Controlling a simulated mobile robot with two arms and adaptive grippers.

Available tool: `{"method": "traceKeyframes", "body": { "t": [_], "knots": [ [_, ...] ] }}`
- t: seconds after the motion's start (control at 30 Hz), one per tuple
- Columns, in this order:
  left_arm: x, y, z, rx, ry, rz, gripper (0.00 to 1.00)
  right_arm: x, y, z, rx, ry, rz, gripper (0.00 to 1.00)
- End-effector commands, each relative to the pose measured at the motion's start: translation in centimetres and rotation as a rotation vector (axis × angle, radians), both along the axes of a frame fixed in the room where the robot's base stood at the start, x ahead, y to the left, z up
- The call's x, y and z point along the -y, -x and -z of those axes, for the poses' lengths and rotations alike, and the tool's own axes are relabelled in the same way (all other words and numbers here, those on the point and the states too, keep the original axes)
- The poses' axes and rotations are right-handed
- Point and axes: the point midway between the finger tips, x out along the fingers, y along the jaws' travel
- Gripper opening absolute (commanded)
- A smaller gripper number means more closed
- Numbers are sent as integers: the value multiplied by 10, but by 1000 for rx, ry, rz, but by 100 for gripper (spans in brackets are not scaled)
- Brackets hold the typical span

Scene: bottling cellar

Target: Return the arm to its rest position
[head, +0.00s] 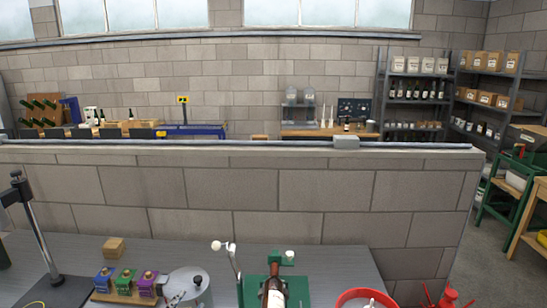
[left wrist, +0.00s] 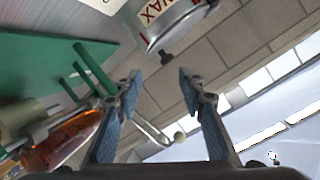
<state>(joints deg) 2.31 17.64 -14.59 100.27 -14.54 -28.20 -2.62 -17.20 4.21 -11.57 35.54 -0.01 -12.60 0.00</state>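My left gripper (left wrist: 157,78) shows in the left wrist view with its two blue-padded fingers spread apart. Nothing is between the fingertips. Neither gripper shows in the head view, and my right gripper is in no frame. In the left wrist view, a metal pot with a WAX label (left wrist: 170,22) is beyond the fingertips, and an amber bottle (left wrist: 65,142) lies to the left of the fingers beside a green stand (left wrist: 40,75). In the head view, a bottle with a white label (head: 276,297) is at the green stand (head: 252,291).
The grey bench (head: 340,262) holds a metal pot (head: 186,282), small coloured blocks (head: 124,283), a wooden block (head: 114,247), a red-rimmed container (head: 365,294) and a lever with white knobs (head: 233,258). A block wall (head: 250,205) rises behind it. Shelves stand beyond.

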Motion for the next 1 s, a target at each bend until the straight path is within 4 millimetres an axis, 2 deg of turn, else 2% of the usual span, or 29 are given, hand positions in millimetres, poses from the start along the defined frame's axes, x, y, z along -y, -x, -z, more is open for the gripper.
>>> {"method": "traceKeyframes", "body": {
  "t": [0.03,0.1,0.2,0.3,0.4,0.6,0.83,0.87,0.9,1.0],
  "knots": [
    [3,33,20,-94,52,-43,36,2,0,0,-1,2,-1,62],
    [3,77,44,-227,115,-105,36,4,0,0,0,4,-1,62],
    [6,143,70,-411,189,-180,36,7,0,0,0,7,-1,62],
    [9,196,83,-550,238,-228,36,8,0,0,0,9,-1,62],
    [12,237,90,-655,269,-263,36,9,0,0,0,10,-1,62],
    [18,302,92,-815,312,-309,36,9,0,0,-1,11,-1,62],
    [23,364,87,-966,345,-348,36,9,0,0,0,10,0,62],
    [24,371,88,-982,349,-353,36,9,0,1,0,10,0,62],
    [23,365,106,-982,343,-353,36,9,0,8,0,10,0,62],
    [24,360,134,-988,341,-353,36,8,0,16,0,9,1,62]
  ]
}}
